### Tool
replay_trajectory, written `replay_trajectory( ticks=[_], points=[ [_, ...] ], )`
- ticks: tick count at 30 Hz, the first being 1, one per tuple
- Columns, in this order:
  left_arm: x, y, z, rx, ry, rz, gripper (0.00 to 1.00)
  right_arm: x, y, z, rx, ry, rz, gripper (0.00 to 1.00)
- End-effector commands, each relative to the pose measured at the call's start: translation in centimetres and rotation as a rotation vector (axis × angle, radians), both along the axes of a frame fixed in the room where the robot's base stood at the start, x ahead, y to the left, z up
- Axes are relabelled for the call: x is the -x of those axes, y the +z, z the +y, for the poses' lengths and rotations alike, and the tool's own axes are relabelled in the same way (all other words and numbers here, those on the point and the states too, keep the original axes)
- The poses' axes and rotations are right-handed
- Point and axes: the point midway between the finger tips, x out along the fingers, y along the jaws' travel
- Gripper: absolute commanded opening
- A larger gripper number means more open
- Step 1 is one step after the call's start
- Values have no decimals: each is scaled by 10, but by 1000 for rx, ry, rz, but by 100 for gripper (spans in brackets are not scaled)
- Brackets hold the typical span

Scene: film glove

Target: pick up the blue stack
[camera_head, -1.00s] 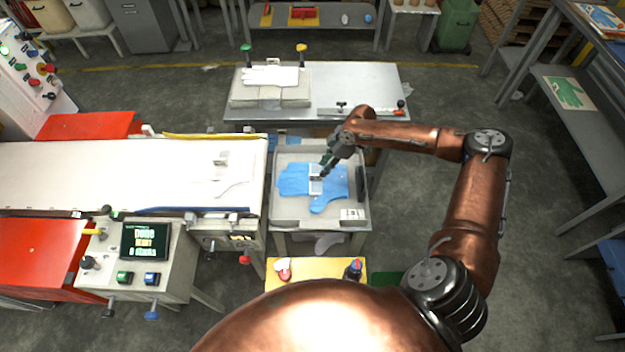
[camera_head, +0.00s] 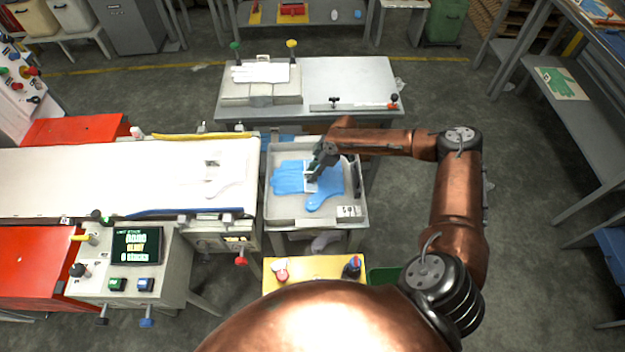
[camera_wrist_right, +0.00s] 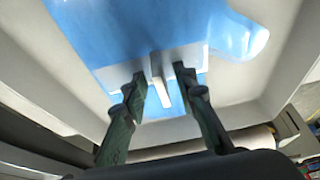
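The blue stack (camera_head: 290,178) is a pile of flat blue film gloves with a white band across its middle. It lies in a grey tray (camera_head: 285,212) and fills much of the right wrist view (camera_wrist_right: 120,30). A narrow white tab (camera_wrist_right: 157,68) stands up from the band. My right gripper (camera_head: 315,171) is over the band, pointing down. In the right wrist view its two fingers (camera_wrist_right: 160,80) are apart, one on each side of the tab, with small gaps showing. My left gripper is not in view.
The tray's raised walls surround the stack. A white conveyor (camera_head: 120,178) adjoins on the left, with a control box (camera_head: 137,245) in front. A grey table (camera_head: 350,85) stands behind. A yellow board (camera_head: 315,268) with small items lies nearer me.

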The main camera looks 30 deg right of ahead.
Motion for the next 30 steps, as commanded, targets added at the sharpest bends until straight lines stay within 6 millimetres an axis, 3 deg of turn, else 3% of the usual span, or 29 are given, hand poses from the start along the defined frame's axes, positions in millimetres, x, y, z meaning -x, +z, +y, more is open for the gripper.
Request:
replay_trajectory(
  ticks=[11,30],
  points=[
    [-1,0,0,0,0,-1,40,0,0,0,0,0,0,0],
    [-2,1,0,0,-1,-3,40,0,6,0,0,0,0,0]
  ],
)
